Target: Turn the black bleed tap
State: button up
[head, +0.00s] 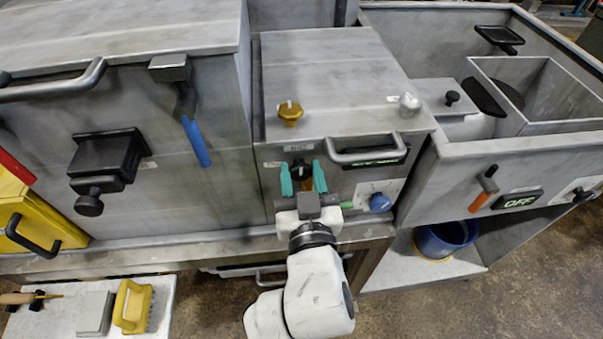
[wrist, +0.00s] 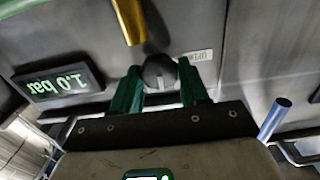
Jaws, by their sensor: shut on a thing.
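The black bleed tap (head: 301,171) is a small round knob on the front of the middle grey metal unit. It also shows in the wrist view (wrist: 158,72), with a pale line on its face. My gripper (head: 304,178) has teal fingers, one on each side of the tap, and it is shut on it. The fingertips (wrist: 161,80) flank the knob closely in the wrist view. A brass spout (wrist: 128,20) sits below the tap and is partly hidden by the gripper in the head view.
A bar handle (head: 367,151) and a display reading 1.0 bar (wrist: 60,83) are right of the tap. A blue knob (head: 380,203) is lower right. A blue-handled lever (head: 195,140) hangs at left. A brass knob (head: 290,113) stands on top.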

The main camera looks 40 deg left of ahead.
jog(key=shift+n, duration=0.4)
jog(key=n+p, duration=0.1)
jog(key=n, duration=0.2)
jog(key=shift+n+p, duration=0.3)
jog(key=shift+n, duration=0.1)
jog(key=n+p, duration=0.1)
jog(key=n, duration=0.3)
jog(key=shift+s+a+n+p, duration=0.1)
jog(key=shift+n+p, duration=0.2)
jog(key=shift+p, duration=0.05)
jog(key=n+p, duration=0.1)
jog(key=n, duration=0.3)
jog(key=shift+s+f, duration=0.1)
jog(key=shift+f+n+p, duration=0.1)
jog(key=shift+n+p, duration=0.6)
jog(key=shift+n, duration=0.9)
jog(key=o, duration=1)
